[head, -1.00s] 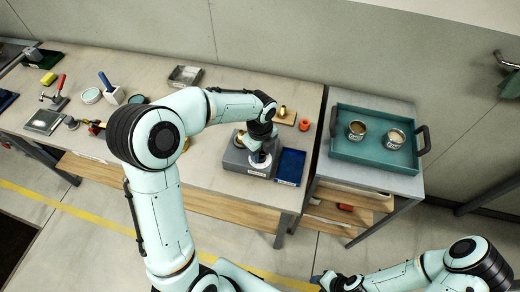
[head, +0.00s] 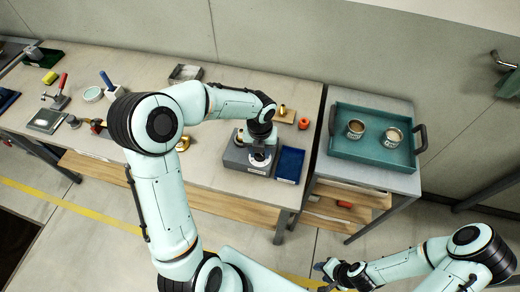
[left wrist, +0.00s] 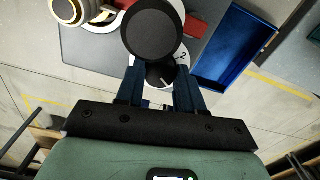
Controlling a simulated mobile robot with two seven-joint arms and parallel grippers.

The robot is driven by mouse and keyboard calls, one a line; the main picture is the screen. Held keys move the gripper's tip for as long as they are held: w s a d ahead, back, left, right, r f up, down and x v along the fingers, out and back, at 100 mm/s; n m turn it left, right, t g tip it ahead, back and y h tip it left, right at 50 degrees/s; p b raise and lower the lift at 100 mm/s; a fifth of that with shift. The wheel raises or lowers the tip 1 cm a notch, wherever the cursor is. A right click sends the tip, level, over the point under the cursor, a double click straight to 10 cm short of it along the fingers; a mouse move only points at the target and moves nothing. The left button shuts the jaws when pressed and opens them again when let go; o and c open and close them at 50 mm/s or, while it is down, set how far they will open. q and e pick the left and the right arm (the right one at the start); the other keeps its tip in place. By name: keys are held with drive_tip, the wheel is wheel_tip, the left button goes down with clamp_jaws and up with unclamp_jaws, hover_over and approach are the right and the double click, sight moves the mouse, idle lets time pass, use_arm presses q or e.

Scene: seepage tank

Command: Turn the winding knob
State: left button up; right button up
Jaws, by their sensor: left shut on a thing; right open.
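The winding knob (left wrist: 160,76) is a small black knob on a white dial with a figure 2, on a grey box (head: 236,158) at the right end of the long table. In the left wrist view it sits between the two blue fingers of my left gripper (left wrist: 159,88), which is shut on it. In the head view my left gripper (head: 261,146) reaches down onto the box, and the knob is mostly hidden. My right gripper (head: 328,268) is open and empty, low in the picture, away from the table.
A blue open bin (head: 290,165) stands just right of the box. A large black round part (left wrist: 152,32) rises close beyond the knob. A teal tray (head: 370,153) with two cans stands on the side table. Several tools lie at the table's left.

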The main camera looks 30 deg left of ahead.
use_arm(q)
drive_tip(key=shift+w+r+m, duration=0.1)
drive_tip(key=shift+m, duration=0.5)
drive_tip(key=o, duration=1)
drive_tip(key=shift+o, duration=0.2)
wheel_tip(320, 180, up, 13)
drive_tip(key=shift+r, duration=0.2)
drive_tip(key=shift+f, duration=0.1)
